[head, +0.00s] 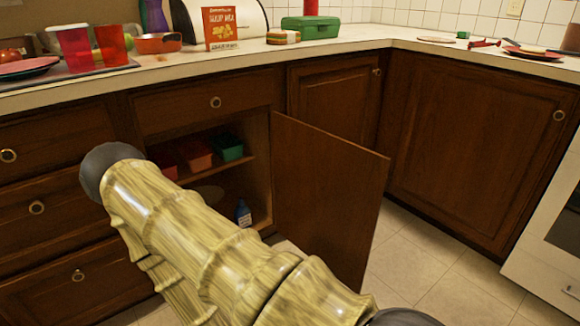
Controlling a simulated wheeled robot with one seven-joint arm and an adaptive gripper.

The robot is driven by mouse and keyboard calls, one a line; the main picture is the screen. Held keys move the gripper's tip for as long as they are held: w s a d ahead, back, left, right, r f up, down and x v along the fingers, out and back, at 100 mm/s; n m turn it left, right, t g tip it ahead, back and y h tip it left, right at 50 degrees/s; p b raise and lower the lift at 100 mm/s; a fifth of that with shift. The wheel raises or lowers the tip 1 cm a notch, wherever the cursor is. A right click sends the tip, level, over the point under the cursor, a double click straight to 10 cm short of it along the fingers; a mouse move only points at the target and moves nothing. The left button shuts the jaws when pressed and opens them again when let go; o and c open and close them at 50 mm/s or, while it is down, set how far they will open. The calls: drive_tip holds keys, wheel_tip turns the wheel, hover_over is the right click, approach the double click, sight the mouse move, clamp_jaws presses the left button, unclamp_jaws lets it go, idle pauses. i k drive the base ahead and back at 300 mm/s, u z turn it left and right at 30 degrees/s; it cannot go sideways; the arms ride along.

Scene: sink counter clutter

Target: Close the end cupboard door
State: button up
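One dark wood cupboard door (330,205) stands wide open. It is hinged on the right side of its opening and swings out over the floor. The open cupboard (258,170) shows a shelf with red bins (197,155) and a green bin (228,147), and a blue bottle (243,213) below. My arm crosses the lower middle of the view, in front of the cupboard's left part and near the door's lower edge. My gripper is not visible.
The other cupboard doors (332,100) (478,150) and the drawers (55,205) are shut. A white appliance (545,235) stands at the right edge. Tiled floor (425,265) is free right of the open door. Cups, boxes and dishes stand on the counter (350,42).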

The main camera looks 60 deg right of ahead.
sight(329, 187)
drive_tip(key=u, duration=1.9)
drive_tip(key=k, duration=2.95)
drive_tip(key=z, duration=2)
drive_tip(key=i, duration=0.45)
drive_tip(key=z, duration=0.05)
